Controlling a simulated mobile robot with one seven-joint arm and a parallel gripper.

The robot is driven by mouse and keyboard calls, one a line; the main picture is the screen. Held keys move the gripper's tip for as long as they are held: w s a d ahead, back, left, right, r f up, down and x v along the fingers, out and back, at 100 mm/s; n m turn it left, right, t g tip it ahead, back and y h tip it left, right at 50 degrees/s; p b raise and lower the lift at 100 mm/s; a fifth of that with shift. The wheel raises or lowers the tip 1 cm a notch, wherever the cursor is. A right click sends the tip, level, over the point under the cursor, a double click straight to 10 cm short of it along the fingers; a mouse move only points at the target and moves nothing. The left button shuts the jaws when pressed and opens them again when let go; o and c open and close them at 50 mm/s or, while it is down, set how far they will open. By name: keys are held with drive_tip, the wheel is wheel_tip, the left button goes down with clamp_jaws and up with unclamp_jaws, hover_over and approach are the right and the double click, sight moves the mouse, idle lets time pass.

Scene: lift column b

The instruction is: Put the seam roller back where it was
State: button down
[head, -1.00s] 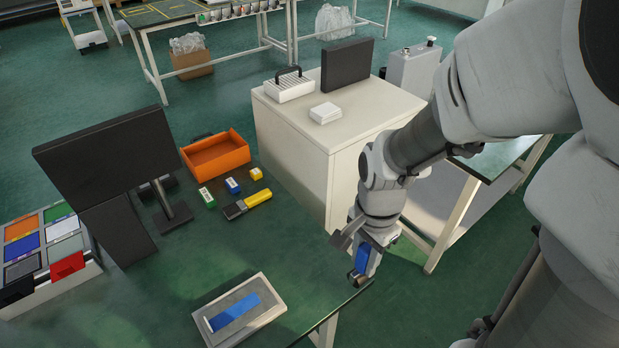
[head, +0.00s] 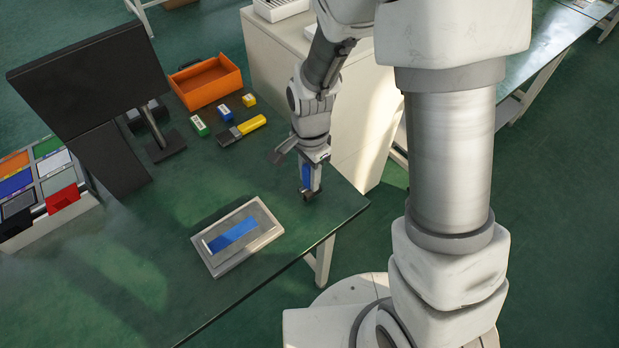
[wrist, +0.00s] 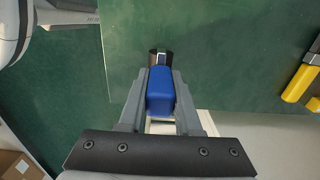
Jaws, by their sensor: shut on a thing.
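The seam roller has a blue handle (head: 306,174) and a dark end (head: 308,194). My gripper (head: 311,188) is shut on it and holds it with the dark end pointing down, over the right part of the green table. Whether that end touches the table I cannot tell. In the wrist view the blue handle (wrist: 161,92) sits between both fingers (wrist: 160,100), with a metal fork and dark roller beyond it. A shallow light-framed tray (head: 226,268) with a grey inside and a flat blue strip (head: 232,235) lies left of my gripper.
A black monitor (head: 90,70) and a rack of coloured compartments (head: 45,190) stand left. A white cabinet (head: 350,130) stands behind my gripper.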

drive_tip(key=shift+f, duration=0.8)
drive_tip(key=shift+f, duration=0.15)
drive_tip(key=c, duration=0.6)
unclamp_jaws()
wheel_tip(320, 180, up, 12)
drive_tip(key=shift+d+r+p, duration=0.15)
drive_tip(key=shift+r+p, duration=0.1)
drive_tip(key=shift+p, duration=0.85)
drive_tip(key=s+d+r+n+t, duration=0.3)
drive_tip(key=s+d+r+n, duration=0.2)
drive_tip(key=r, duration=0.3)
drive_tip(key=s+d+r+n+t, duration=0.2)
drive_tip(key=s+d+r+n, duration=0.3)
drive_tip(key=r, duration=0.4)
drive_tip(key=shift+s+d+n+t, duration=0.25)
drive_tip(key=shift+s+n+t, duration=0.25)
drive_tip(key=shift+s, duration=0.65)
